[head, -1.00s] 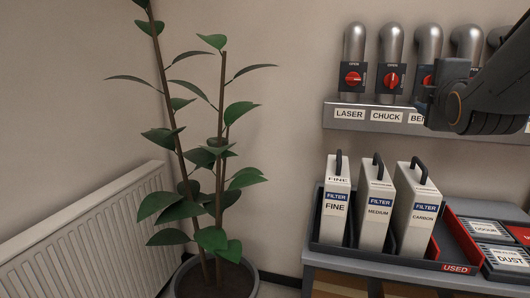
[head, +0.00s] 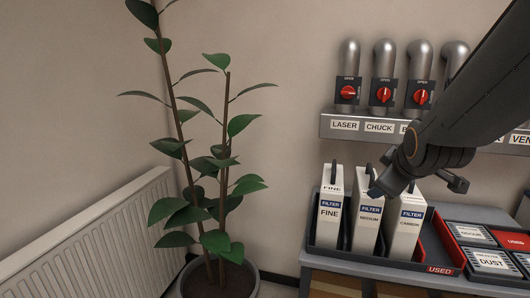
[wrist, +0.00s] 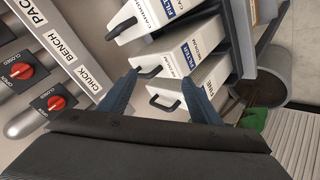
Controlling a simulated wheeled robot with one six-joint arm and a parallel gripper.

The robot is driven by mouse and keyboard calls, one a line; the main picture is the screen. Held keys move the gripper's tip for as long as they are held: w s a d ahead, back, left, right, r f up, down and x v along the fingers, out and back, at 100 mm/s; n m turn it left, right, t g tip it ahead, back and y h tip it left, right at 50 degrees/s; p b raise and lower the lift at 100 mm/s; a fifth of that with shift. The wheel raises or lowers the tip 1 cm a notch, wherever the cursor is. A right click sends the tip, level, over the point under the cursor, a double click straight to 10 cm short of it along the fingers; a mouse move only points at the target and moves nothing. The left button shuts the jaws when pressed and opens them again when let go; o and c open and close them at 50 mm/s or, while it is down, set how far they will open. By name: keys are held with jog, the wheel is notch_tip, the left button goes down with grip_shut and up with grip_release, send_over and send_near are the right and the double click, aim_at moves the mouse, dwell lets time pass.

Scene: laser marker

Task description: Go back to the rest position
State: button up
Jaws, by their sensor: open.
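My gripper (head: 378,192) hangs in front of the filter rack in the head view, close to the tops of the medium and carbon filters as seen there. In the wrist view my gripper (wrist: 160,92) shows two blue fingers spread apart with nothing held between them. Beyond the fingers are the medium filter (wrist: 210,62) and the fine filter (wrist: 195,98), with their dark handles. In the head view the fine filter (head: 328,225), medium filter (head: 366,228) and carbon filter (head: 405,232) stand upright in the dark tray. My arm hides part of the carbon filter's top.
A shelf (head: 390,128) labelled LASER and CHUCK carries pipes with red valve knobs (head: 383,94). A potted plant (head: 220,240) and radiator (head: 100,245) stand left. The wall between plant and shelf is bare.

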jog(key=s+a+f+m+g+y+p, duration=0.1)
jog(key=s+a+f+m+g+p, duration=0.2)
jog(key=s, duration=0.7)
jog(key=s+a+f+m+g+y+p, duration=0.1)
jog(key=s+a+f+m+g+p, duration=0.2)
jog(key=s, duration=0.7)
jog(key=a+f+m+g, duration=0.2)
jog(key=a+f+g, duration=0.1)
jog(key=a+g, duration=0.1)
jog(key=shift+s+f, duration=0.3)
